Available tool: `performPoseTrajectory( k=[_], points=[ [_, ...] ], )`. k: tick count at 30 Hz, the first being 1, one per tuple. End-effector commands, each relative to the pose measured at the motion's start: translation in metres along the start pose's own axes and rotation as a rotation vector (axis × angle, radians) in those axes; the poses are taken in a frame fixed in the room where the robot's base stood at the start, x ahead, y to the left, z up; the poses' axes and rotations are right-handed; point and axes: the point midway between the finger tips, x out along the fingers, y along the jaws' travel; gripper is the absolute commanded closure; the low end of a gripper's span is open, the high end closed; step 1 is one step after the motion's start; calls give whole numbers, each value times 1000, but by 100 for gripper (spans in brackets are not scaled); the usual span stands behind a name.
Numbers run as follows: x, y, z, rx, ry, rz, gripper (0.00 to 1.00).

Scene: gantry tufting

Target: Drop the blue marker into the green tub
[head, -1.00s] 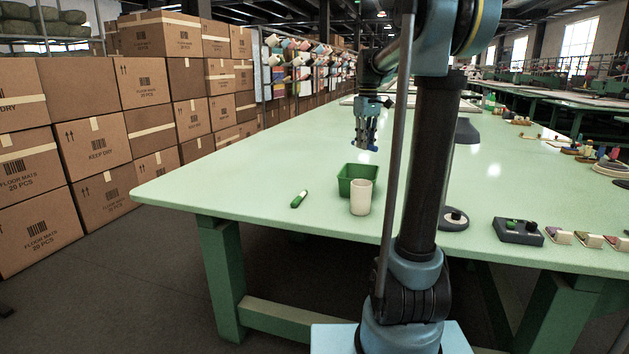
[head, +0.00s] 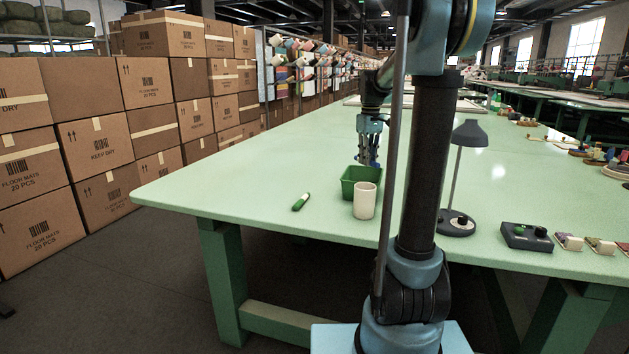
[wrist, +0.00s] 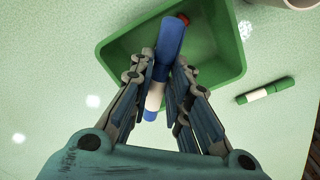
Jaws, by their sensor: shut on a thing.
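In the head view my gripper (head: 369,162) points down at the back edge of the green tub (head: 351,185). I cannot make out the marker there, nor tell its exact height above the tub.
A white cup (head: 364,201) stands close in front of the tub. A green marker (head: 301,201) lies to the left on the green table (head: 250,160). A lamp (head: 457,222) and a dark control box (head: 527,237) stand to the right. The table's left part is clear.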

Motion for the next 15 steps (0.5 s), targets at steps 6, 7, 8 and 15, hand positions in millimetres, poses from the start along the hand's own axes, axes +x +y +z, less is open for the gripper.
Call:
performPoseTrajectory(
  k=[6,7,8,15],
  points=[
    [2,0,0,0,0,0,96],
    [2,0,0,0,0,0,96],
    [2,0,0,0,0,0,96],
    [2,0,0,-1,0,0,60]
  ],
)
